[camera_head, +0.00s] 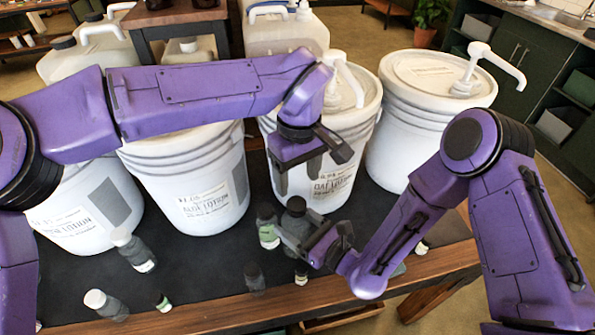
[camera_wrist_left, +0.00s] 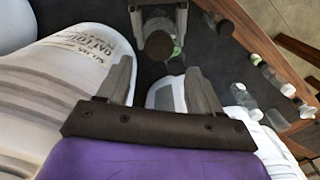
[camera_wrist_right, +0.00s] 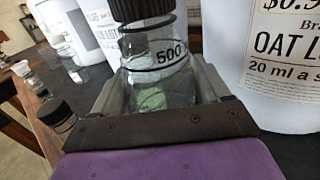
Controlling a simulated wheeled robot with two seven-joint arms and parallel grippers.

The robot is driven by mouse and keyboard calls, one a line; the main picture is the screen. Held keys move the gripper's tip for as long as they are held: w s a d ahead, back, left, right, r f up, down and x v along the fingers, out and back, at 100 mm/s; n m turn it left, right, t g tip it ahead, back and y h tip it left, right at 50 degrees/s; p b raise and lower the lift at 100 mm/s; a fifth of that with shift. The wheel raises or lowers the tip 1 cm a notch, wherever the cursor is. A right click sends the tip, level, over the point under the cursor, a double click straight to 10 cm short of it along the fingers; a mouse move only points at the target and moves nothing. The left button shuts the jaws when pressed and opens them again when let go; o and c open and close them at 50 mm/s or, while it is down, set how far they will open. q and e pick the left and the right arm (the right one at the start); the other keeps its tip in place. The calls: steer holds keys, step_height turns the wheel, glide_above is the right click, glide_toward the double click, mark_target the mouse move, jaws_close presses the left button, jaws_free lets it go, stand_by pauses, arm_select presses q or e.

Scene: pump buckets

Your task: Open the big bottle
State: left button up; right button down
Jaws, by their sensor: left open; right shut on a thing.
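The big bottle (camera_head: 296,213) is clear with a black cap and stands upright at the middle of the dark tabletop. In the right wrist view the bottle (camera_wrist_right: 155,85) shows a "500" mark, and its black cap (camera_wrist_right: 140,8) is on. My right gripper (camera_head: 305,238) is shut around its body, one finger on each side. My left gripper (camera_head: 298,175) is open and empty above the bottle, fingers pointing down. In the left wrist view the black cap (camera_wrist_left: 159,45) appears ahead, beyond the open fingers (camera_wrist_left: 162,85), not between them.
Large white pump buckets (camera_head: 200,190) line the back, one (camera_head: 335,175) close behind my left gripper. A small bottle with green (camera_head: 267,228) stands just left of the big bottle. Several other small bottles, including a white-capped one (camera_head: 105,303), stand near the wooden front edge (camera_head: 200,317).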

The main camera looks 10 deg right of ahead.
mark_target(297, 203)
arm_select(q)
step_height(297, 203, down, 7)
steer(key=shift+a+f, duration=0.1)
steer(key=shift+f, duration=0.1)
steer(key=c, duration=1.1)
steer(key=n, duration=1.6)
steer(key=shift+r, duration=0.1)
steer(key=o, duration=1.2)
steer(key=shift+c, duration=0.2)
